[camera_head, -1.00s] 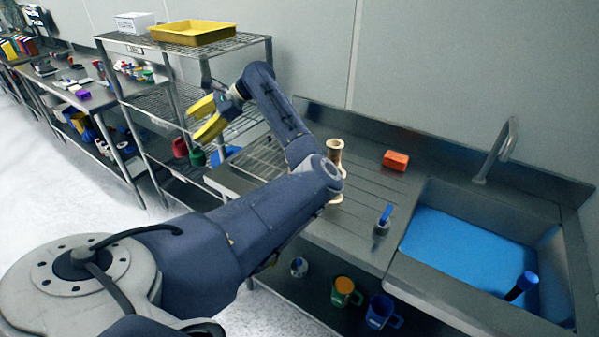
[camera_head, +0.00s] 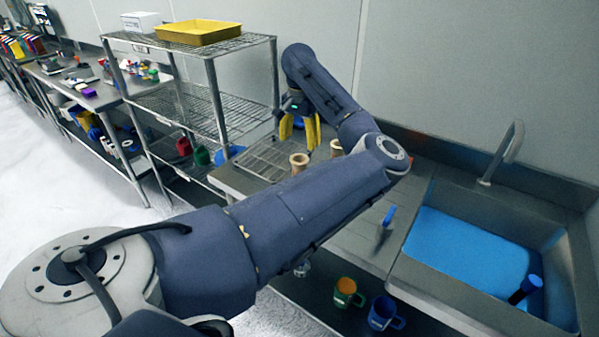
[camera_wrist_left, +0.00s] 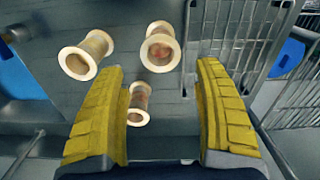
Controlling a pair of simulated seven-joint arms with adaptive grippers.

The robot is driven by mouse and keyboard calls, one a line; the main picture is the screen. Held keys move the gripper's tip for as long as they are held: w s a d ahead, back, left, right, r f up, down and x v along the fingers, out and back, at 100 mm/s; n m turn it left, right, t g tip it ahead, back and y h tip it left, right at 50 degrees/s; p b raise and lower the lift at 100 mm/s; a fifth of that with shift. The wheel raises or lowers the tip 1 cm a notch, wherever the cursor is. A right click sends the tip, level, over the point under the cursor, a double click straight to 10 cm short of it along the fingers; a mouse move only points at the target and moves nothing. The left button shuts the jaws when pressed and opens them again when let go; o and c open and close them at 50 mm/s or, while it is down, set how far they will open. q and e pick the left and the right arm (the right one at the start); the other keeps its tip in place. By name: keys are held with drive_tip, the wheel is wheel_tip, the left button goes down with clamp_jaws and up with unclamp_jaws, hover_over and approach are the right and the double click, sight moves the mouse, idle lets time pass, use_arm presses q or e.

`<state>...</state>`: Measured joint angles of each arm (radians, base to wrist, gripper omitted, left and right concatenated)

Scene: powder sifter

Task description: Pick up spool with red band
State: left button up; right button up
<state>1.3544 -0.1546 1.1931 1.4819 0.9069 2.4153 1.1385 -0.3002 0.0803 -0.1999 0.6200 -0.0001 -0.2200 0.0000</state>
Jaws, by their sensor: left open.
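Two pale, flanged spools show in the head view: a nearer spool (camera_head: 299,162) and a farther spool (camera_head: 336,148), partly behind my arm. The left wrist view shows three: a left spool (camera_wrist_left: 86,54), an upper spool (camera_wrist_left: 160,48) and a small lower spool (camera_wrist_left: 138,103). The upper and lower ones show faint reddish patches; I cannot tell clearly which has a red band. My left gripper (camera_head: 299,136) is open and empty, yellow fingers pointing down above the counter. In the wrist view the left gripper (camera_wrist_left: 162,70) has the lower spool showing between its fingers, apart from them.
A wire shelf (camera_head: 225,45) stands left of the gripper, with a yellow tray (camera_head: 196,32) on top. A blue-bottomed sink (camera_head: 465,255) is at the right, with a faucet (camera_head: 502,155). A blue-handled item (camera_head: 388,218) stands on the counter. Mugs sit below.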

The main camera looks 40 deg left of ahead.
sight(299, 168)
use_arm(q)
drive_tip(key=shift+f, duration=5.8)
clamp_jaws()
